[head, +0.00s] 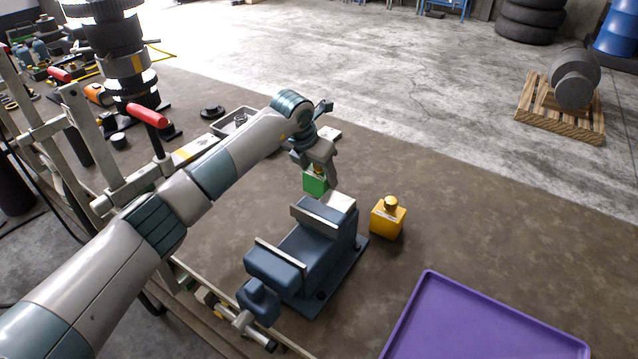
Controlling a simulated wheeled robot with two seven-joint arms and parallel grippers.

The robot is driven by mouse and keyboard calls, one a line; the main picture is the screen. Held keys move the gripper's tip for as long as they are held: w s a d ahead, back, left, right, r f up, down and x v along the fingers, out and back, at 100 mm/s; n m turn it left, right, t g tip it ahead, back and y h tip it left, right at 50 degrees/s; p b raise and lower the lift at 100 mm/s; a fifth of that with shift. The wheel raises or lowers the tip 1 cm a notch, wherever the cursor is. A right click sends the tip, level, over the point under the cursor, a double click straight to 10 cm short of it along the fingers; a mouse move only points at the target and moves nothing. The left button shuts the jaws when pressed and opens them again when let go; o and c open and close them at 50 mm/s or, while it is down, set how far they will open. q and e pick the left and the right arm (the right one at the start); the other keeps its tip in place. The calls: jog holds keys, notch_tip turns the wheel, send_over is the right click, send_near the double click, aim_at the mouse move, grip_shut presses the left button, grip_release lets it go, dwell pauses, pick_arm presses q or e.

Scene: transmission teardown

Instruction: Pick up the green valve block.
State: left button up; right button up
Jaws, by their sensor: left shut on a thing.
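The green valve block (314,184) is a small green cube with a brass-coloured top part. It is in the middle of the head view, just behind the blue vise. My left gripper (319,168) reaches in from the left and is shut on the block from above. The gripper's fingers cover part of the block's top. I cannot tell whether the block touches the surface below it or is held above it. My right gripper is not in view.
A blue vise (305,255) stands close in front of the block. A yellow block (387,220) with a brass knob is to its right. A purple tray (480,325) lies at the lower right. A grey tray (228,124) and a geared shaft assembly (118,45) are left and behind.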

pick_arm(q)
jog(key=d+r+b, duration=0.5)
jog(key=d+r, duration=0.3)
jog(key=d, duration=0.3)
jog(key=shift+s+d+r+b, duration=0.2)
jog(key=shift+s+d+b, duration=0.15)
jog(key=shift+s+b, duration=0.1)
